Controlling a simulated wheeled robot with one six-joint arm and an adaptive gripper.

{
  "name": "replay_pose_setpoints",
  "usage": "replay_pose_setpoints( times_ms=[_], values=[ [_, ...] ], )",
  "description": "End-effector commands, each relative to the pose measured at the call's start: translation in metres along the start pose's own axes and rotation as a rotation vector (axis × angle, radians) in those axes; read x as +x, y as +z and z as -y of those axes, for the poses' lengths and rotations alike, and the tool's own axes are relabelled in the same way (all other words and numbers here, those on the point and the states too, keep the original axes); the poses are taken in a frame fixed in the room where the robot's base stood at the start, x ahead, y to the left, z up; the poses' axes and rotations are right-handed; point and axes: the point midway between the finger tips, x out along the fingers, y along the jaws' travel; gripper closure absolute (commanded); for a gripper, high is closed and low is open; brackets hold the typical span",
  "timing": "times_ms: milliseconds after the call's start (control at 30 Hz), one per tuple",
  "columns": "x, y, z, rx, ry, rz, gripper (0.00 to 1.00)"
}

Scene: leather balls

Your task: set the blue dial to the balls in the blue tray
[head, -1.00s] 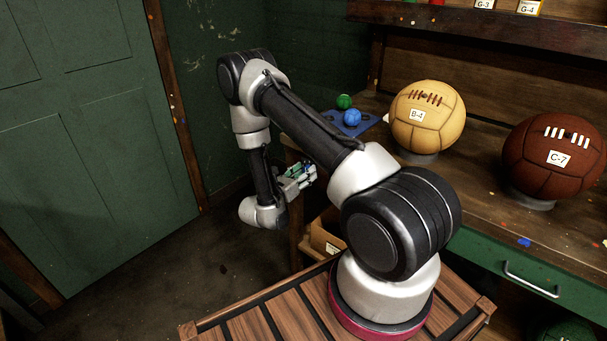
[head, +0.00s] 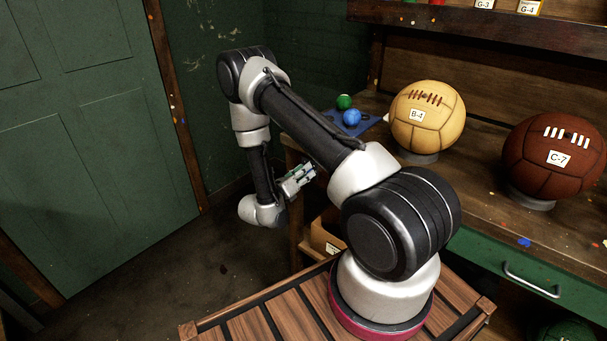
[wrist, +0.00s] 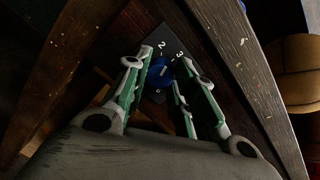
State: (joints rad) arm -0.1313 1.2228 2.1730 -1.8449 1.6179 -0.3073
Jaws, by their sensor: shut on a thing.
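In the wrist view, the blue dial (wrist: 158,75) sits on a dark plate marked 2 and 3 on the edge of the wooden bench. A pale pointer line shows on the dial, roughly toward the gap between 2 and 3; its exact setting is hard to tell. My gripper (wrist: 162,68) has its green and white fingers on both sides of the dial and is shut on it. In the head view my gripper (head: 308,170) is at the bench's left end; the dial is hidden there. The blue tray (head: 375,122) on the bench holds a green ball (head: 344,102) and a blue ball (head: 352,118).
A tan ball (head: 428,115) labelled B-4 and a brown ball (head: 555,155) labelled C-7 stand on the bench. A cardboard box (head: 327,235) is below the bench's left end. The floor (head: 240,270) between the green door and bench is open.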

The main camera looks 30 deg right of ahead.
Motion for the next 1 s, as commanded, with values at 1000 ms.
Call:
replay_pose_setpoints(
  times_ms=[1000],
  values=[
    [-0.0005,0.0013,-0.0009,-0.429,0.007,-0.026,0.98]
  ],
)
